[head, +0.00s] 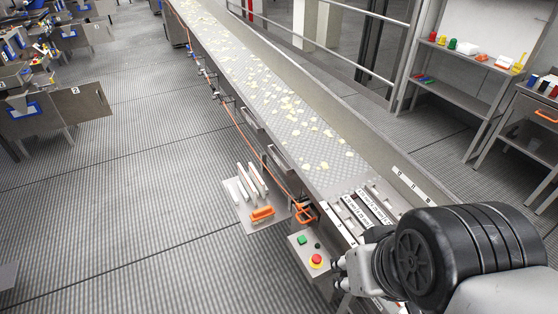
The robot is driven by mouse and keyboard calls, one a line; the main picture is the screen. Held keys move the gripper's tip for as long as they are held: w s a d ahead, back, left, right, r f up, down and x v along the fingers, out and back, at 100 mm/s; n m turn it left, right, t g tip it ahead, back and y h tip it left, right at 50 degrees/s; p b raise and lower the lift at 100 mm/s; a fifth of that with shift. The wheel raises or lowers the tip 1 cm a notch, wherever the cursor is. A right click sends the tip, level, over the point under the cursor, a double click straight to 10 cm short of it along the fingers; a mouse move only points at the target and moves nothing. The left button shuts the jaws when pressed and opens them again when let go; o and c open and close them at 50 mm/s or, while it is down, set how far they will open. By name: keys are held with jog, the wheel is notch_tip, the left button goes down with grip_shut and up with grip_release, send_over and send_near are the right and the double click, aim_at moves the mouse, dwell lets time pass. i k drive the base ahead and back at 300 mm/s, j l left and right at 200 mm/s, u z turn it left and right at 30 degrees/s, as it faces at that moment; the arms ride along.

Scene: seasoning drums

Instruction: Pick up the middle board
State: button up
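Three thin white boards stand side by side on a small grey side shelf (241,213) attached to the conveyor. The middle board (257,180) stands between the left board (247,189) and the right board (265,172), with narrow gaps. My gripper (342,274) is at the lower right, beside the near end of the conveyor and the button box, well right of and nearer than the boards. My arm hides much of it; I cannot tell whether its fingers are open. I see nothing held in it.
An orange-handled tool (262,213) lies at the shelf's near edge. A button box (311,250) with a red knob stands between my gripper and the shelf. Labelled strips (368,207) lie across the conveyor's (290,130) near end. Floor left of the shelf is clear.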

aim_at(259, 183)
jog(key=i+j+u, duration=0.1)
jog(key=i+u, duration=0.15)
jog(key=i, duration=0.5)
jog(key=i+u, duration=0.2)
jog(key=i, duration=0.6)
jog(key=i+l+u, duration=0.25)
jog(key=i, duration=0.5)
jog(key=j, duration=0.1)
